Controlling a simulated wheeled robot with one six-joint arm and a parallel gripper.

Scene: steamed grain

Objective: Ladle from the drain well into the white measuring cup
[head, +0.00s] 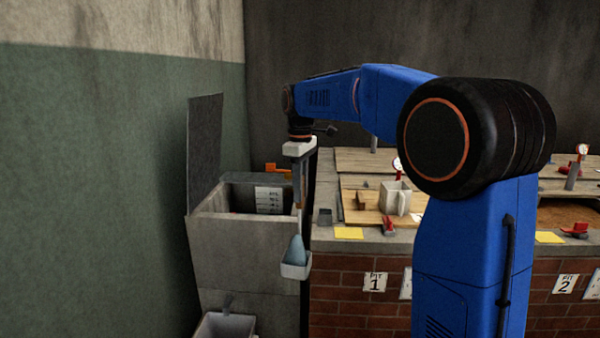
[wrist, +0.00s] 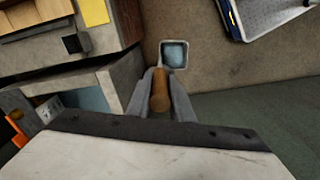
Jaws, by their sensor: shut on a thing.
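My gripper (head: 299,188) is shut on the wooden handle of a ladle, which hangs upright below it. The ladle's square white bowl (head: 296,270) holds a pale blue mass that rises above the rim. The bowl and its blue content also show in the wrist view (wrist: 174,54), beyond the fingers. The concrete drain well (head: 235,235) stands left of the ladle with its dark lid raised; the bowl hangs outside it, by its front right corner. The wrist view shows blue-grey liquid in the well (wrist: 90,99).
A brick counter (head: 340,290) runs right of the well. Yellow notes (head: 348,233) and a red clamp-like item (head: 389,226) lie near its edge. A grey bin (head: 225,325) is low in front. A blue-rimmed tray (wrist: 238,20) shows in the wrist view.

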